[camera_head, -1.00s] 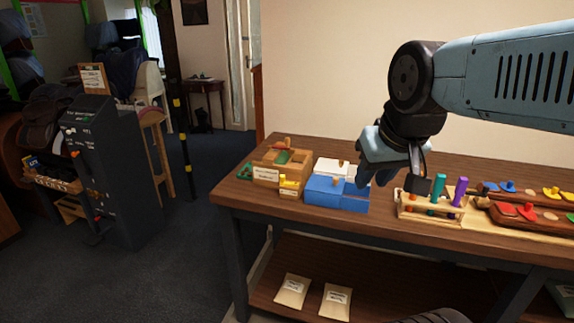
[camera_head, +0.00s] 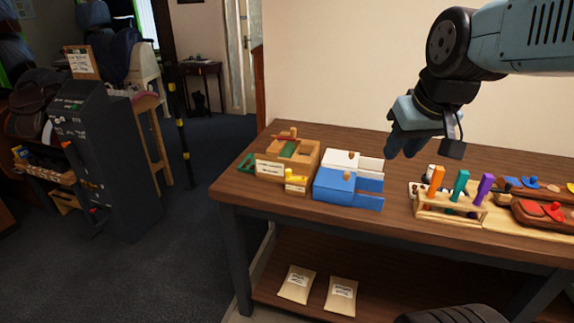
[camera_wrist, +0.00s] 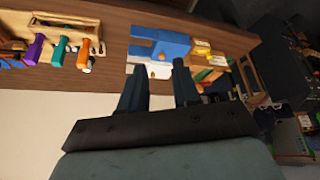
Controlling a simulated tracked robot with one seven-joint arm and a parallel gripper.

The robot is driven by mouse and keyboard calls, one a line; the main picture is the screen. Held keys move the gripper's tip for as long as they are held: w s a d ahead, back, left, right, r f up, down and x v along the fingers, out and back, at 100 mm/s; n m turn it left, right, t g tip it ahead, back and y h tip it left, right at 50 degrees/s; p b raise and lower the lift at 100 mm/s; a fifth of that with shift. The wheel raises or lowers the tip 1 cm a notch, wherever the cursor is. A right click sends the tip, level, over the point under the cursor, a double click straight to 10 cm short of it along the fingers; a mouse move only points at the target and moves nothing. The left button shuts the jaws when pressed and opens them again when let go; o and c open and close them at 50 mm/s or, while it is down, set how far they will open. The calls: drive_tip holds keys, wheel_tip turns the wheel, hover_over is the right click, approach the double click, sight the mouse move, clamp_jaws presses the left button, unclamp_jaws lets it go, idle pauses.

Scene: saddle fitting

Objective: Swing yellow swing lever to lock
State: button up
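The yellow swing lever (camera_head: 294,177) is a small yellow piece on the front of a light wooden box at the left part of the bench. It also shows in the wrist view (camera_wrist: 203,48), right of the blue block. Its exact swing position is too small to tell. My gripper (camera_head: 398,148) hangs above the bench, to the right of the lever and apart from it. In the wrist view its two fingers (camera_wrist: 159,64) are spread with nothing between them, so it is open and empty.
A blue and white block (camera_head: 348,190) with wooden knobs stands right of the lever. A wooden box (camera_head: 306,155) with green and red parts is behind it. A rack (camera_head: 450,205) with orange, teal and purple handles stands farther right. Bare bench lies between block and rack.

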drive_tip(key=w+a+f+n+y, duration=0.1)
drive_tip(key=w+a+n, duration=0.15)
drive_tip(key=w, duration=0.35)
drive_tip(key=w+a+f+n, duration=0.1)
drive_tip(key=w+a, duration=0.3)
drive_tip(key=w, duration=0.3)
drive_tip(key=n+g+y, duration=0.1)
drive_tip(key=n+g, duration=0.1)
drive_tip(key=n, duration=0.1)
approach(290, 170)
drive_tip(key=x, duration=0.9)
drive_tip(key=shift+w+a+r, duration=0.15)
drive_tip(key=shift+a, duration=0.05)
clamp_jaws()
